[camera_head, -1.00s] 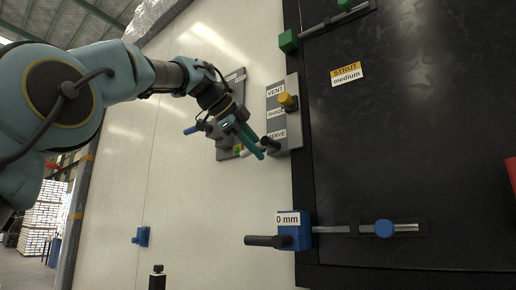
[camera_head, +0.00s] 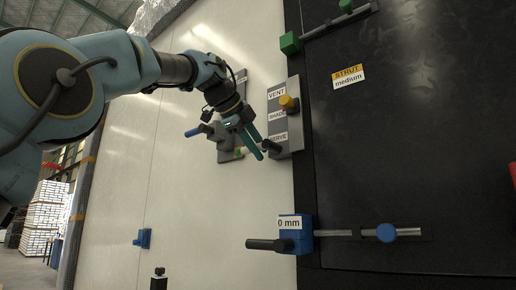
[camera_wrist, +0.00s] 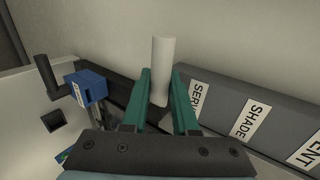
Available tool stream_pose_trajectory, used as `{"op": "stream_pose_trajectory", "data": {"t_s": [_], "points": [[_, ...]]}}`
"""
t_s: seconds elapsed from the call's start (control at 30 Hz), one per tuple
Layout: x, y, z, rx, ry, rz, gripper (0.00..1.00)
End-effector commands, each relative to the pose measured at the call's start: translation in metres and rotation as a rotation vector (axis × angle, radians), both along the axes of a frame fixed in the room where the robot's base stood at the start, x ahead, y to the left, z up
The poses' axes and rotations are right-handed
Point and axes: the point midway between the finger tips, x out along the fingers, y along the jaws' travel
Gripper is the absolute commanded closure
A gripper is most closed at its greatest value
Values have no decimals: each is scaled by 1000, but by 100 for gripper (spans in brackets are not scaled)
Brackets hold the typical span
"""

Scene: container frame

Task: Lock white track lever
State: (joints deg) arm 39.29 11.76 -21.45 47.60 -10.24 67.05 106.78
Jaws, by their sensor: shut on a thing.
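In the wrist view, a plain white to light grey cylindrical lever (camera_wrist: 163,55) stands between the teal fingers of my gripper (camera_wrist: 161,92). The fingers are shut on it, one on each side. In the head view, my gripper (camera_head: 262,151) is at the lower left edge of the grey panel (camera_head: 292,138), by the SERVE label. A dark stub (camera_head: 271,146) shows at the fingertips there; I cannot tell whether it is the same lever. The lever's base is partly hidden by the fingers in the wrist view.
The panel also carries VENT and SHADE labels and a yellow knob (camera_head: 287,102). Below is a blue block (camera_head: 303,240) marked 0 mm with a black handle (camera_head: 268,244). A blue-handled lever (camera_head: 195,131) sits behind my gripper. The white wall (camera_head: 190,210) below my arm is mostly clear.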

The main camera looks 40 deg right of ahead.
Motion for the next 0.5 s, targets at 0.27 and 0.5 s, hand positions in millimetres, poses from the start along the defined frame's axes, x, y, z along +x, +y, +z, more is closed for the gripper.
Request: {"op": "stream_pose_trajectory", "data": {"t_s": [0.27,0.5], "points": [[0,0,0,-1,-1,-1,45],[0,0,0,-1,0,-1,43]]}}
